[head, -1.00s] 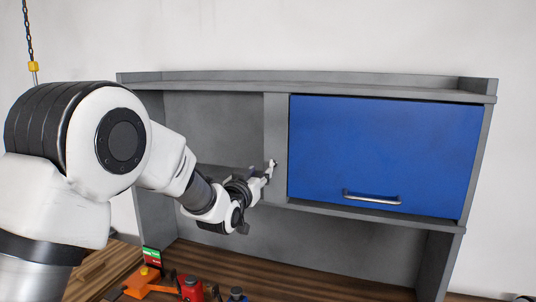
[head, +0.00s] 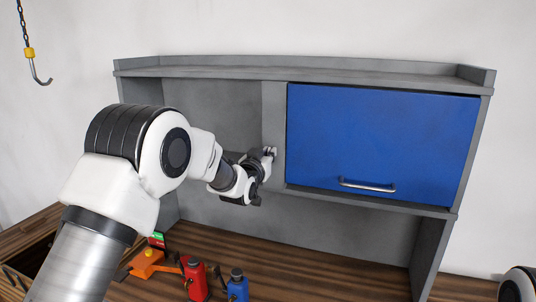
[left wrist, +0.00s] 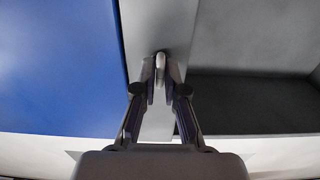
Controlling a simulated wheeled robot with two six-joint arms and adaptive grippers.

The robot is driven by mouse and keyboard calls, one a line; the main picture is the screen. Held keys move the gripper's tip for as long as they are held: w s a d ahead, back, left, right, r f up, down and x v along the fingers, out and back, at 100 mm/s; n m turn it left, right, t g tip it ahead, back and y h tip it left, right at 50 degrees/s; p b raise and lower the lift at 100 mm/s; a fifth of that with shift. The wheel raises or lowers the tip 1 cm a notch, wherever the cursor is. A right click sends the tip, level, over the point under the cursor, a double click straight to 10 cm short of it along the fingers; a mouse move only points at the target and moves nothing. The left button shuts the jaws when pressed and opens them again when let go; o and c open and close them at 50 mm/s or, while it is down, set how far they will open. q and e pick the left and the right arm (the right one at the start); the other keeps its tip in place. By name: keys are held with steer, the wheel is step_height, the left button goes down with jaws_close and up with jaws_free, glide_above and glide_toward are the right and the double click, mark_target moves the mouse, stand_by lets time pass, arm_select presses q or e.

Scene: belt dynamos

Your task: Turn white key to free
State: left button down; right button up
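In the left wrist view a small pale piece, which looks like the white key (left wrist: 160,62), stands at the grey upright panel (left wrist: 160,22) beside the blue door. My left gripper (left wrist: 160,80) has its two fingers close together, one on each side of this piece, and looks shut on it. In the head view my left gripper (head: 271,152) is at the same panel (head: 274,115), left of the blue door. The key is too small there to make out, and its turn angle cannot be told. My right gripper is not in view.
The blue door (head: 385,140) with its metal handle (head: 367,187) is closed. The open grey compartment (head: 225,110) is left of the panel. Below, an orange object (head: 146,265), a red one (head: 197,282) and a blue one (head: 237,287) stand on the wooden bench. A hook (head: 40,75) hangs upper left.

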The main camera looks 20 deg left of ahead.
arm_select(q)
steer(key=shift+d+f+m+b, duration=0.1)
steer(key=shift+m+b, duration=4.25)
steer(key=shift+m, duration=0.1)
steer(key=shift+d+f+m+b, duration=0.1)
steer(key=shift+m+b, duration=4.25)
steer(key=shift+m, duration=0.1)
steer(key=shift+r, duration=0.1)
steer(key=c, duration=1.2)
jaws_free()
steer(key=shift+c, duration=0.2)
